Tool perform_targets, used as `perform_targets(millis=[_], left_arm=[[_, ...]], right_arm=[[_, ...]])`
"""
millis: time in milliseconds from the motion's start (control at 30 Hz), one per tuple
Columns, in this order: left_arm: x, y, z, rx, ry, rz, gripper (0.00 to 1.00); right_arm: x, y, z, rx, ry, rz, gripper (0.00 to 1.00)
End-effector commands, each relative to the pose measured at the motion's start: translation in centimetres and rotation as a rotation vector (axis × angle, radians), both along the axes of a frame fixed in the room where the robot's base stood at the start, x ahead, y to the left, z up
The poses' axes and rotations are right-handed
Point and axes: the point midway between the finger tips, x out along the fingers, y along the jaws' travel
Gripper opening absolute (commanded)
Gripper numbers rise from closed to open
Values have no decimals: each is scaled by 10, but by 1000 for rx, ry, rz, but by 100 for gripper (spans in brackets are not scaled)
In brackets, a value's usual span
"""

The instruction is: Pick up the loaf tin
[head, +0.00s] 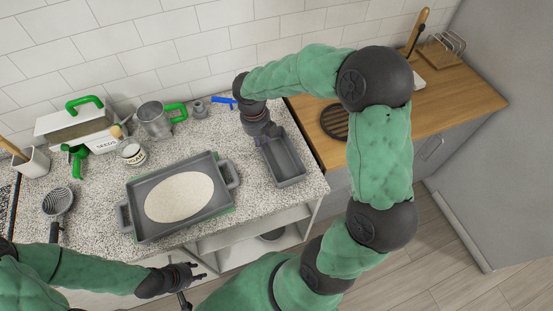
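The loaf tin (288,168) is a dark grey, long rectangular tin. It sits upright on the speckled counter at the right of the tray, near the counter's right edge. My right gripper (272,133) reaches down from above at the tin's far end. Its fingers overlap the far rim in the picture, and I cannot tell whether they are closed on it. My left gripper (197,284) is open and empty, low in front of the counter, well away from the tin.
A grey two-handled tray (142,227) with a pale oval of dough stands left of the tin. A metal mug (154,119) with a green handle, a seed box (78,127) and a jar (132,153) stand behind. A wooden counter (462,96) with a black trivet (334,122) lies right.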

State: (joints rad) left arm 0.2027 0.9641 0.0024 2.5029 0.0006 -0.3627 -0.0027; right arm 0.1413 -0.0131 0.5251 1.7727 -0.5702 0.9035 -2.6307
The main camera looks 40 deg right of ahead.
Motion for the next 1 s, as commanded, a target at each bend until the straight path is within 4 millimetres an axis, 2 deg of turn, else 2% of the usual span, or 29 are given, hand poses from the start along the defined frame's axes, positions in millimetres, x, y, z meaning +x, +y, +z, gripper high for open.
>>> perform_targets(millis=[400,633,900,1000], left_arm=[[0,0,-11,0,0,0,40],[0,0,-14,0,0,0,40],[0,0,-23,0,0,0,40],[0,0,-24,0,0,0,40]], right_arm=[[-2,-5,-49,0,2,-2,30],[-2,-6,-65,0,2,-1,30],[-3,-9,-102,0,2,-2,30],[-3,-10,-107,0,1,-2,30]])
